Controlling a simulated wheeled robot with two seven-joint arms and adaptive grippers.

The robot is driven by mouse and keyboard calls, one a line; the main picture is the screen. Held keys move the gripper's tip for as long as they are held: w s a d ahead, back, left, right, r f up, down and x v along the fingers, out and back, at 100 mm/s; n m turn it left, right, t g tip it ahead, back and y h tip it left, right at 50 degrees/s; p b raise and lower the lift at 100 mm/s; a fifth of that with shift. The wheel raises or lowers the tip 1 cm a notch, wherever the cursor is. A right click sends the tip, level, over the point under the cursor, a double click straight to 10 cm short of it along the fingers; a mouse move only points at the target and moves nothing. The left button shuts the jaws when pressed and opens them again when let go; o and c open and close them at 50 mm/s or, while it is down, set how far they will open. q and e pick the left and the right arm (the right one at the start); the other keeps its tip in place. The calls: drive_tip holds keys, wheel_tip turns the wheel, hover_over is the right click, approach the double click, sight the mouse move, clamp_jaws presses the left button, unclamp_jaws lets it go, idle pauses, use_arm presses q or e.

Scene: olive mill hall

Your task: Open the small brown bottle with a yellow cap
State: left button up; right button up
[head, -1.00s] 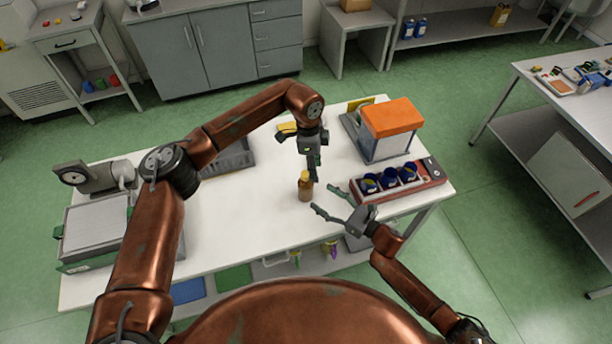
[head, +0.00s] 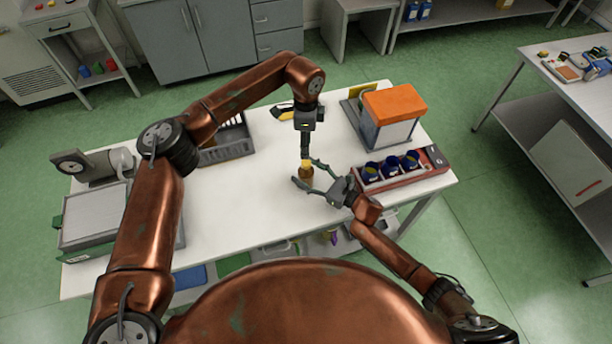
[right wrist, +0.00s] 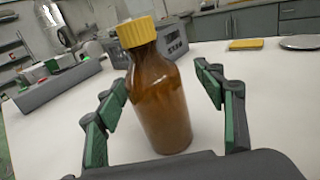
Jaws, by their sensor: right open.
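The small brown bottle (head: 306,173) with a yellow cap (head: 306,163) stands upright on the white table. In the right wrist view the bottle (right wrist: 162,105) and its ribbed cap (right wrist: 136,32) appear large, with the cap on. My right gripper (head: 306,178) is open, its fingers on either side of the bottle; in the right wrist view gaps show between fingers and glass. My left gripper (head: 306,156) points down just above the cap. Its fingers overlap in the head view, so I cannot tell its opening or whether it touches the cap.
A red rack (head: 402,174) with blue cups stands right of the bottle. An orange-topped box (head: 395,102) is behind it. A grey basket (head: 228,148) is at the back left, and a scale-like device (head: 92,220) is at the left end. The table's middle left is clear.

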drive_tip(key=shift+s+r, duration=0.35)
drive_tip(key=shift+s, duration=0.3)
drive_tip(key=c, duration=0.5)
drive_tip(key=shift+w+f, duration=0.3)
drive_tip(key=shift+w, duration=0.15)
drive_tip(key=c, duration=0.5)
drive_tip(key=shift+s+r, duration=0.1)
drive_tip(key=shift+s, duration=0.1)
drive_tip(key=c, duration=0.3)
clamp_jaws()
